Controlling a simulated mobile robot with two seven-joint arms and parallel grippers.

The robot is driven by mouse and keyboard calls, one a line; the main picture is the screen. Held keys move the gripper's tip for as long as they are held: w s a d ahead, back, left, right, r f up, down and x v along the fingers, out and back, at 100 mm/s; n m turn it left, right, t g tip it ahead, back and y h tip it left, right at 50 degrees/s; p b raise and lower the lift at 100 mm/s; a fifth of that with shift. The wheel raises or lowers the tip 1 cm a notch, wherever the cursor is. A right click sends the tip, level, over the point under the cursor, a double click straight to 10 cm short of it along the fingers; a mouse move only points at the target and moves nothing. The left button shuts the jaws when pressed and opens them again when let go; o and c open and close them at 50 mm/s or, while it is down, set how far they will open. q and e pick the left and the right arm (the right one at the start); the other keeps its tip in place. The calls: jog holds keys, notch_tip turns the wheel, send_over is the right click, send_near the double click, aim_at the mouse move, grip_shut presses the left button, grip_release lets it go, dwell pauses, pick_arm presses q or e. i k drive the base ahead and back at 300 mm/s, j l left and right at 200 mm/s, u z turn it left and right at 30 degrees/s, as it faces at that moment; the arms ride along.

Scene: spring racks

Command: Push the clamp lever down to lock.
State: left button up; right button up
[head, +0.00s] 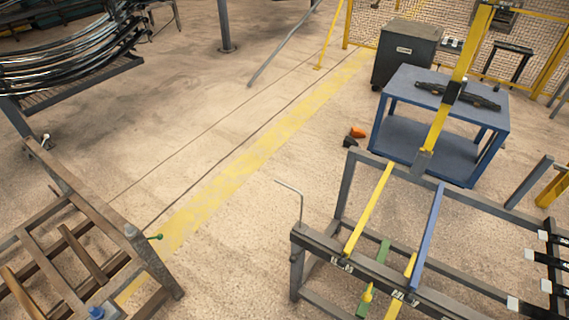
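No gripper of mine shows in the head view. I cannot tell for sure which part is the clamp lever. A small green-tipped handle (155,237) sticks out to the right from the brown rack (88,178) at lower left. A thin bent grey rod (298,203) stands up at the left corner of the dark metal rack (322,246) at lower right, its top end bent to the left. A yellow knob-like part (368,293) shows low on that rack, near a green bar (375,275).
A blue table (430,94) with dark parts on it stands at upper right, beside a dark cabinet (404,52). An orange object (358,132) lies on the floor. A rack of dark springs (65,65) is at upper left. The floor between the racks is open, crossed by a yellow stripe (245,152).

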aim_at(293, 258)
jog(key=j+z, duration=0.35)
jog(key=j, duration=0.2)
jog(key=j+z, duration=0.3)
jog(key=j, duration=0.25)
jog(key=j+z, duration=0.35)
jog(key=j, duration=0.15)
